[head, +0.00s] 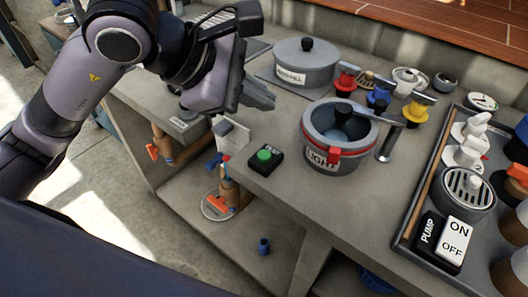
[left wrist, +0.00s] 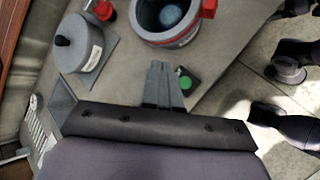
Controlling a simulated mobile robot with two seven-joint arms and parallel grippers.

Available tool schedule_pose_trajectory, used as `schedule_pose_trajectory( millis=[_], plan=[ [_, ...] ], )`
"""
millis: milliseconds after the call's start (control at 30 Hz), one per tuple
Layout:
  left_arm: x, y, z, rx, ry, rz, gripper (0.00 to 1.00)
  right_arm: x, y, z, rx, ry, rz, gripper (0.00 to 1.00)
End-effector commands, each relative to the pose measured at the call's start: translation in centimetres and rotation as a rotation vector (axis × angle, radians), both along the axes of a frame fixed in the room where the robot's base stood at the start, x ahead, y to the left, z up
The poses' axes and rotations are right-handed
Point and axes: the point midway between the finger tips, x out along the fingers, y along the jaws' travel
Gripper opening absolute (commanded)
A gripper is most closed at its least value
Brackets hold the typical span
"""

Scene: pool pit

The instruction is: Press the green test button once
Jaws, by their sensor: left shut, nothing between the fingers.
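The green test button (head: 264,155) is a round green cap on a small black box (head: 272,163), which sits near the front edge of the grey bench. In the left wrist view the green button (left wrist: 184,83) shows just to the right of the fingertips. My left gripper (head: 270,101) is shut and empty, above the bench and behind the button in the head view, apart from it. Its closed fingers also show in the left wrist view (left wrist: 158,66). My right gripper is not in view.
A grey pot labelled LIGHT (head: 339,135) stands right of the button box. A lidded grey pot (head: 305,62) is behind. Coloured valves (head: 380,92) stand further right. A tray (head: 402,240) holds a PUMP ON/OFF switch (head: 456,240). Pipes (head: 232,195) stand below the bench's front edge.

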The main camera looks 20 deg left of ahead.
Motion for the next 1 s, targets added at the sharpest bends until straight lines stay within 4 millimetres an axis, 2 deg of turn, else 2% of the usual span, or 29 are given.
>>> schedule_pose_trajectory(
  millis=[600,767,1000],
  plan=[
    [0.0,0.0,-7.8,0.001,0.000,-0.001,0.00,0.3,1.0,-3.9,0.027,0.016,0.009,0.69],
    [0.0,0.0,-8.4,-0.001,0.000,-0.001,0.00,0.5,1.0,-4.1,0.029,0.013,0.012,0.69],
    [0.0,0.0,-8.3,-0.001,0.001,0.000,0.00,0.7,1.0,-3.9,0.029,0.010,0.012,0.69]
  ],
)
